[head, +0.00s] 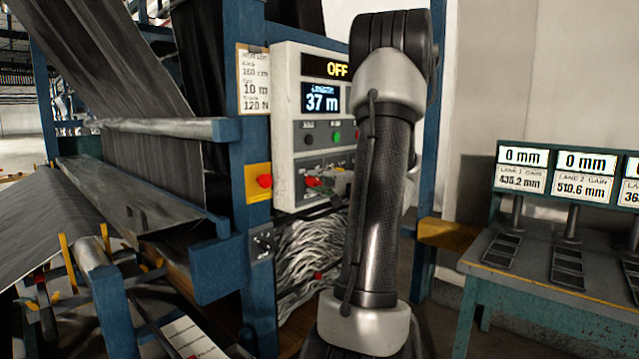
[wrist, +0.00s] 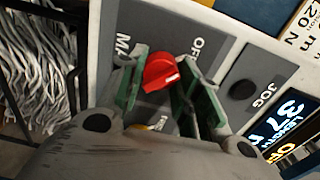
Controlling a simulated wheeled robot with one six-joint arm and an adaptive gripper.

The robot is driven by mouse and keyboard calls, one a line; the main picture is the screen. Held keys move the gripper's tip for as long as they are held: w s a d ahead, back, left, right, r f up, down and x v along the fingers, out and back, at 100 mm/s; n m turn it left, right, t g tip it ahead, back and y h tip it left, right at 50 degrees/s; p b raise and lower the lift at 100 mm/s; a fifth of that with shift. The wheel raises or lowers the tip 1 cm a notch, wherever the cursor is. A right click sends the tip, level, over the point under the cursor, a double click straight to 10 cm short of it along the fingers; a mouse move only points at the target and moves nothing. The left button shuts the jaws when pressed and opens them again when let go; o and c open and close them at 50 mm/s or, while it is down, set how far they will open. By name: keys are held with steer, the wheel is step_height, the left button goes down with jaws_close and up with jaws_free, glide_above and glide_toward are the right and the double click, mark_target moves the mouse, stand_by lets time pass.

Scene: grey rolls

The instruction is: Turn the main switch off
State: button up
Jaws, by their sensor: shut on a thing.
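The main switch is a red rotary knob (wrist: 160,74) on a grey panel plate, between the "MAIN" and "OFF" lettering in the wrist view. A small pale mark shows on its right side. My gripper (wrist: 164,60) has its green-padded fingers on both sides of the knob and is shut on it. Part of another label below the knob is covered by my fingers. In the head view, the knob (head: 313,183) shows small and red at the bottom of the control box (head: 288,130), with my arm hiding the box's right side. The display (head: 337,69) above reads "OFF".
A "JOG" button (wrist: 242,89) sits beside the switch. A length screen (head: 321,98) reads 37 m. A red button on a yellow plate (head: 258,184) is left of the box. Grey strands (head: 312,245) hang below. A bench with gauges (head: 557,172) stands right.

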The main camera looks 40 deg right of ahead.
steer(key=o, duration=1)
steer(key=s, duration=0.8)
steer(key=s+d, duration=0.1)
steer(key=s, duration=0.3)
